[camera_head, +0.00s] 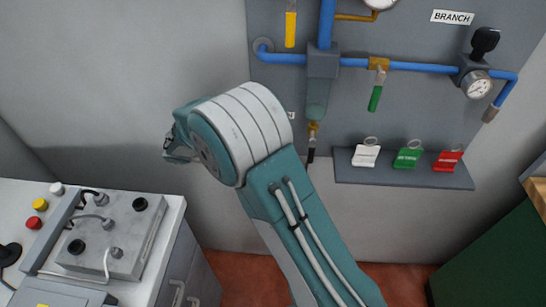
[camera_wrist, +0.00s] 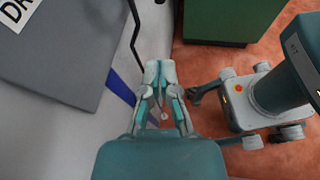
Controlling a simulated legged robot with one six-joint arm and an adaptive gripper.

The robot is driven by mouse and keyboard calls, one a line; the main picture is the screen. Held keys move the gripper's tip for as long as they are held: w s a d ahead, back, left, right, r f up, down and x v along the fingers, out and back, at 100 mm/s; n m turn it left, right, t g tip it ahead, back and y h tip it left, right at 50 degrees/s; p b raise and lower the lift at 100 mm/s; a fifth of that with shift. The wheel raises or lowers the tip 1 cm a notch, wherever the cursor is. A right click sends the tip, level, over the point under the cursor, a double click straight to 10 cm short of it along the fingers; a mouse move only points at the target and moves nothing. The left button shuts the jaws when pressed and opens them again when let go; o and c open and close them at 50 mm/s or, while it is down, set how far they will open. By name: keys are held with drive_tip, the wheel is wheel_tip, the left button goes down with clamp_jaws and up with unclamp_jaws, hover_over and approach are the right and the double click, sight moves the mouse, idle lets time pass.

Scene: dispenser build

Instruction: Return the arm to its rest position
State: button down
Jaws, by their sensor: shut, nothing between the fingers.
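My arm (camera_head: 310,235) rises from the bottom of the head view, with its white-banded elbow in front of the wall. My gripper (camera_head: 172,154) is partly hidden behind that elbow, to its left, and shows small there. In the wrist view my gripper (camera_wrist: 160,66) points up the picture with its two fingertips together. It is shut and holds nothing.
A grey pipe panel (camera_head: 345,120) with a small tag shelf (camera_head: 400,180) is behind and right of the arm. A white-topped bench (camera_head: 165,220) with a grey box (camera_head: 115,240) stands at lower left. A green cabinet (camera_wrist: 228,22) stands on red floor (camera_wrist: 200,62).

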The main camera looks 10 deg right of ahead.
drive_tip(key=a, duration=0.4)
drive_tip(key=s+d+r+m+y, duration=0.7)
drive_tip(key=s+d+r+y, duration=0.1)
drive_tip(key=s+d+r, duration=0.1)
drive_tip(key=s+r+m+t+y, duration=0.2)
drive_tip(key=s+m+t+y, duration=0.1)
drive_tip(key=s, duration=0.3)
drive_tip(key=s+d+r+m+t+y, duration=0.1)
drive_tip(key=s+r+m+t+y, duration=0.1)
drive_tip(key=s+m+t, duration=0.2)
drive_tip(key=s+m, duration=0.2)
drive_tip(key=shift+s+r+y, duration=0.3)
drive_tip(key=shift+y, duration=0.1)
